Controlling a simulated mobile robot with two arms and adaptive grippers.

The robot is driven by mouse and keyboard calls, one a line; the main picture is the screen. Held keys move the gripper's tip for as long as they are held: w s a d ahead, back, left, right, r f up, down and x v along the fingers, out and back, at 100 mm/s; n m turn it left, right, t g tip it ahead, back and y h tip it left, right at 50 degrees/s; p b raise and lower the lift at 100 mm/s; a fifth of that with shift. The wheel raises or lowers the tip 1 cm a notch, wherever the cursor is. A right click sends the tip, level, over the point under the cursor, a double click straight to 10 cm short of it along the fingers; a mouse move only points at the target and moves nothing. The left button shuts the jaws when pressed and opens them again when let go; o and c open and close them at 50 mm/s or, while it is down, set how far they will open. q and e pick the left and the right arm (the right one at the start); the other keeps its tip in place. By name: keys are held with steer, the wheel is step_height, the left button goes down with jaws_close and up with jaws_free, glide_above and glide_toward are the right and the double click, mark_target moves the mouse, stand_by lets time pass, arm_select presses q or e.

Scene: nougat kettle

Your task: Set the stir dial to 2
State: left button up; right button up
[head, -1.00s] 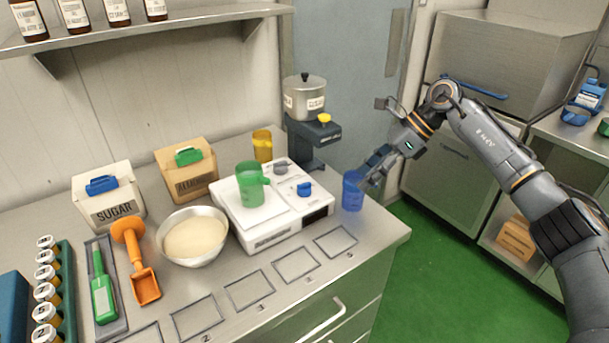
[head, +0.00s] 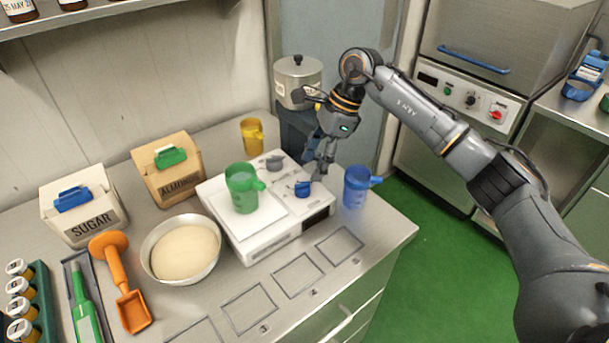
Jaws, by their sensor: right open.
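A white bench unit (head: 270,238) stands on the steel counter with a blue dial (head: 302,190) and a grey dial (head: 274,163) on its top. No label or number is readable, so I cannot tell from the picture which is the stir dial. My right gripper (head: 317,172) is open, pointing down just above and beside the blue dial; I cannot tell whether a finger touches it. A lidded pot (head: 297,80) on a dark stand is behind, partly hidden by my right arm. My left gripper is not in view.
A green jug (head: 242,190) stands on the white unit. A blue jug (head: 356,188) is close right of the gripper, a yellow jug (head: 252,135) behind. A bowl (head: 182,250) is at the left. An oven control panel (head: 468,100) is at the right.

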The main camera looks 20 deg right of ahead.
mark_target(304, 183)
steer(key=p+x, duration=0.1)
steer(key=x, duration=0.4)
steer(key=shift+a+f, duration=0.1)
steer(key=shift+f, duration=0.25)
steer(key=shift+a+f, duration=0.1)
steer(key=shift+f, duration=0.05)
steer(key=shift+c, duration=0.6)
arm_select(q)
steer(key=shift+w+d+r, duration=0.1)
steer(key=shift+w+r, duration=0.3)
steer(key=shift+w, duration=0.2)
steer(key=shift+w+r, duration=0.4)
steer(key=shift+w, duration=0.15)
arm_select(e)
steer(key=c, duration=1)
